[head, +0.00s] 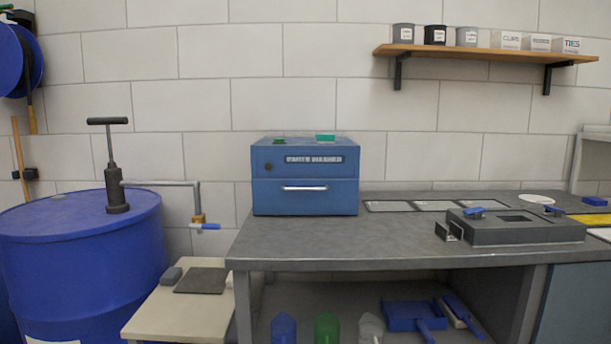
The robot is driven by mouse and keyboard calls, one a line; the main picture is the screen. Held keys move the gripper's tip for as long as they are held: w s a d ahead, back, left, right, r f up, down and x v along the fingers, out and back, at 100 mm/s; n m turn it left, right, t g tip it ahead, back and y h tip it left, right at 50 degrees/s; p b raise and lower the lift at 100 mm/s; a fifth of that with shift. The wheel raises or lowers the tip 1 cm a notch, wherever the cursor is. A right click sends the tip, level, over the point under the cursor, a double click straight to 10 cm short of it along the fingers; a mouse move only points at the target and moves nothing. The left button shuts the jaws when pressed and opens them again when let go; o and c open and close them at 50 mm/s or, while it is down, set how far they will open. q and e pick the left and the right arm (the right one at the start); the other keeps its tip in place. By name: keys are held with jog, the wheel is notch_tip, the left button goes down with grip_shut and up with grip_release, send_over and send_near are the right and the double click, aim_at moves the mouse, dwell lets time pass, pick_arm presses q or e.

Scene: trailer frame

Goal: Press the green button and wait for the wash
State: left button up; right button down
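A blue box-shaped washer (304,197) stands on the grey workbench (330,243), with a white-lettered label plate and a silver handle on its front. On its top are a small dark green piece (279,141) at the left and a brighter teal-green block (325,138) at the right. I cannot tell for sure which is the green button, or whether either is pressed. The front below the label looks closed, and the inside is hidden. Neither of my grippers is in view.
A blue drum (80,240) with a hand pump (115,180) stands left, beside a low cream table (180,306). A grey fixture (515,231) and flat trays lie right of the washer. A wall shelf (485,53) holds tins and boxes. The bench front before the washer is clear.

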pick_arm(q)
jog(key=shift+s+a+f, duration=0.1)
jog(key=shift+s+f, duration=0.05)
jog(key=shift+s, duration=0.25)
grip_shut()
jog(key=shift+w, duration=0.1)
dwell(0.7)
